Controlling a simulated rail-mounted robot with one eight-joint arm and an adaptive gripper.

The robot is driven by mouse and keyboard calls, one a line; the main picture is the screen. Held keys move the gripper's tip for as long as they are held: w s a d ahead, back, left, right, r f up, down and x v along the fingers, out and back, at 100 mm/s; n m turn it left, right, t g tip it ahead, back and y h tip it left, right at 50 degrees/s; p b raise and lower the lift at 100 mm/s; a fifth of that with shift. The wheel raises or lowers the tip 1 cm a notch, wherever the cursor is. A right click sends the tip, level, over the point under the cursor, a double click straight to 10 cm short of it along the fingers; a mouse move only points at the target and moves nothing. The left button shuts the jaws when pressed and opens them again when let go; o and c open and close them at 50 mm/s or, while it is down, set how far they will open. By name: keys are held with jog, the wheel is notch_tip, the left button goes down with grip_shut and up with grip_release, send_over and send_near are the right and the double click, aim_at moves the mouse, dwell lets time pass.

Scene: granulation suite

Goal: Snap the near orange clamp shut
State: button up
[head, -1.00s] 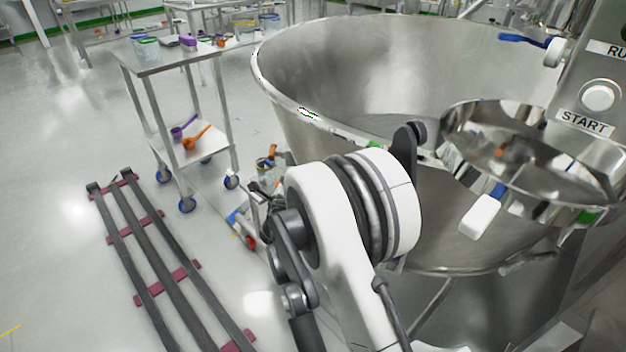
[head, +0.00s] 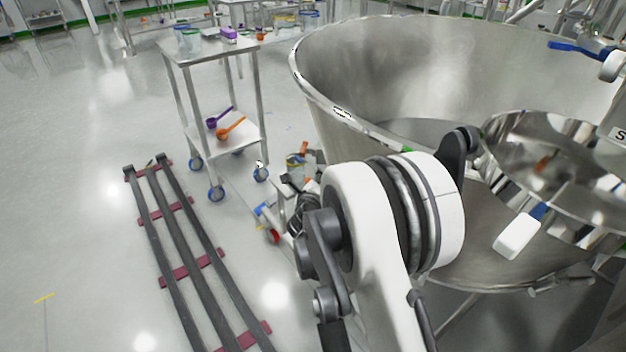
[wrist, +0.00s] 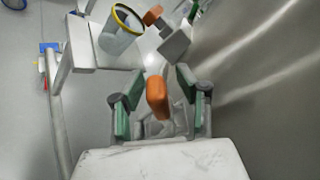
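In the wrist view, an orange clamp handle (wrist: 157,97) stands between the two green-padded fingers of my gripper (wrist: 160,74). The fingers are spread, with a visible gap on each side of the handle. The grey metal parts under the handle are partly hidden by the gripper. A second orange piece (wrist: 152,14) lies farther off, beside a grey block (wrist: 175,42). In the head view an orange piece (head: 304,148) shows beside the bowl; my arm hides most of the clamp area, and I cannot make out the fingers there.
The large steel bowl (head: 390,60) stands close on the right of my arm. A clear container with a yellow rim (wrist: 118,38) is ahead of the gripper. A steel trolley (head: 205,52) and a dark rail rack (head: 185,250) stand to the left, with open floor around them.

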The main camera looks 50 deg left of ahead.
jog(key=v, duration=1.2)
jog(key=shift+o, duration=0.2)
jog(key=shift+d, duration=0.1)
